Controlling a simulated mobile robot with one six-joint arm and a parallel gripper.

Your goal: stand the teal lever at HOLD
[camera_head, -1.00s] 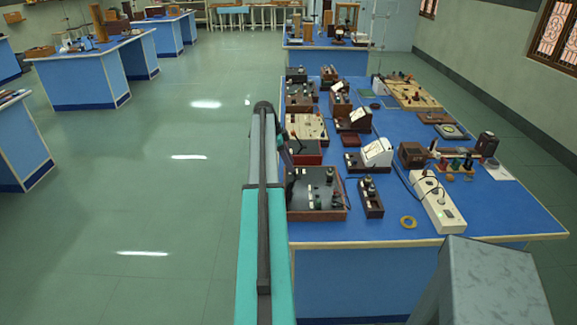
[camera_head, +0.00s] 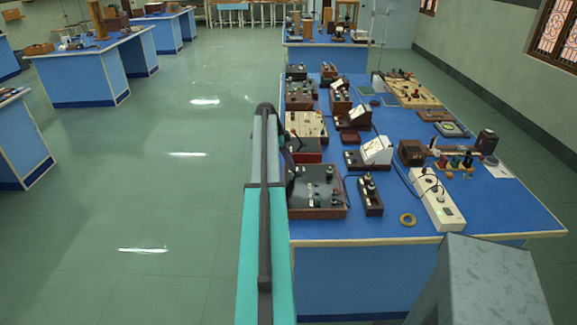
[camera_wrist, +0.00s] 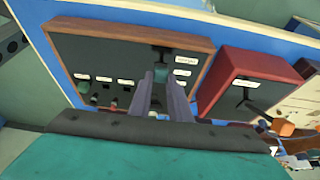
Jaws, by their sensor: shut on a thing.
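The teal lever (camera_wrist: 161,74) shows its small knob between my fingertips in the wrist view. My gripper (camera_wrist: 160,80) is shut on it. The lever stands in a dark slot on a black panel (camera_wrist: 95,55) with a wooden rim. White labels (camera_wrist: 186,60) line the slot's right side; their words are too small to read. The fingers hide the lower part of the slot, so I cannot tell which label the lever stands at. In the head view the same wood-rimmed box (camera_head: 322,211) sits at the bench's near left corner, and my arm covers the gripper.
Small knobs (camera_wrist: 84,86) sit on the panel's left.

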